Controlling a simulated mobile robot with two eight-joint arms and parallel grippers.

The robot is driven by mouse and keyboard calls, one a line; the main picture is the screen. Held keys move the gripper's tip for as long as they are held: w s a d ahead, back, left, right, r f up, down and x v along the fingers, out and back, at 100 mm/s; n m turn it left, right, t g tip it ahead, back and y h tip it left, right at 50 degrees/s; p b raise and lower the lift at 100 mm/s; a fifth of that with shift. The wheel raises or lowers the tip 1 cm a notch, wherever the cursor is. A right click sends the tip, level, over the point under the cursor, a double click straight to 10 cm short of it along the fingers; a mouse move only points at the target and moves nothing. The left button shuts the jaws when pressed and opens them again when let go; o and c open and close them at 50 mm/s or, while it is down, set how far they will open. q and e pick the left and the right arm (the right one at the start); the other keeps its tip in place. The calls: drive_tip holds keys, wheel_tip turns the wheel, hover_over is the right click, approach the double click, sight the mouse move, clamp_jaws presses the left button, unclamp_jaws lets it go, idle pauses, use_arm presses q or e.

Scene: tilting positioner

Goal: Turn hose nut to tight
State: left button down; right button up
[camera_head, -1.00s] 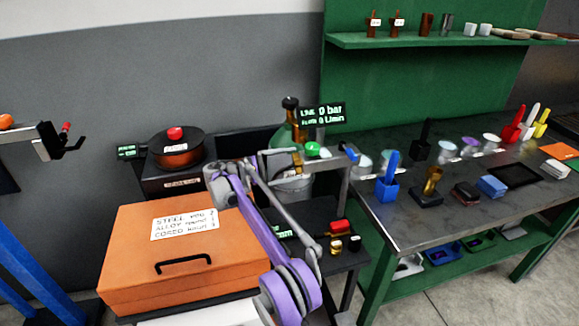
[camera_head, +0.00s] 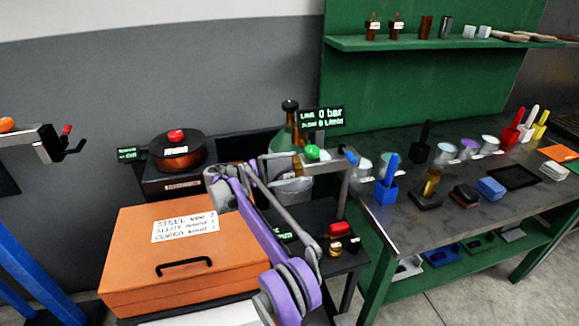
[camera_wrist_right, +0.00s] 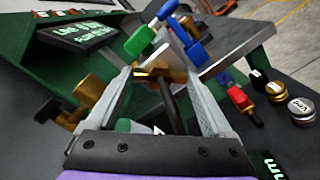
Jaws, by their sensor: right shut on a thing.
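The brass hose nut (camera_wrist_right: 160,74) sits between the fingertips of my right gripper (camera_wrist_right: 165,78) in the right wrist view, with a dark hose or stem running from it toward the palm. The gripper is shut on it. In the head view my right gripper (camera_head: 290,163) reaches the fitting beside the green bottle (camera_head: 285,135), and the nut is mostly hidden there by the gripper. A green knob (camera_head: 312,152) and a blue handle (camera_head: 350,155) are close by. The display (camera_head: 321,116) reads 0 bar and 0 L/min. My left gripper is not in view.
An orange case (camera_head: 180,280) stands at the front left, with a dark pot (camera_head: 177,150) behind it. A red-and-brass piece (camera_head: 338,230) lies right of my forearm. The bench (camera_head: 440,215) at right holds several brushes, cups and blocks.

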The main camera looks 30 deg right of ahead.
drive_tip(key=m+p, duration=0.1)
drive_tip(key=m, duration=0.3)
drive_tip(key=shift+r+p, duration=0.15)
drive_tip(key=shift+p, duration=0.2)
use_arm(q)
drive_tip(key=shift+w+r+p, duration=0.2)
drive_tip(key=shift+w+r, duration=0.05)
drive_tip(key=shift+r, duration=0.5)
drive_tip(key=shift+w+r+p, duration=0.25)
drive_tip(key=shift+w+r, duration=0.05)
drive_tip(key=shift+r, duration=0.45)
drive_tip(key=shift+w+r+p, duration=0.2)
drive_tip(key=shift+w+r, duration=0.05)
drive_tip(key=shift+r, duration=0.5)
use_arm(e)
drive_tip(key=shift+m, duration=2.1)
drive_tip(key=o, duration=1.1)
drive_tip(key=shift+o, duration=0.2)
